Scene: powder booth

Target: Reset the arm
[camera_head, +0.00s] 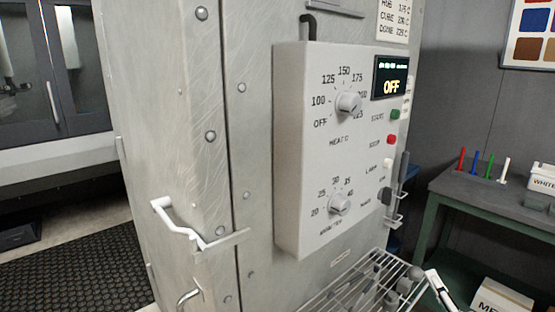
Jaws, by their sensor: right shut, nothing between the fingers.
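A small white and black part of my right gripper (440,290) shows at the bottom right, beside the right end of a wire rack. It is shut with nothing between its fingers; most of it is cut off by the picture's lower edge. It is apart from the control box (290,150) on the grey oven cabinet (170,120). My left gripper is not in view.
The box has two dials, an upper (348,103) and a lower one (340,204), and a display (391,78) reading OFF. A white door handle (178,222) sticks out at left. The wire rack (345,290) holds grey parts. A green-framed table (480,195) stands at right.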

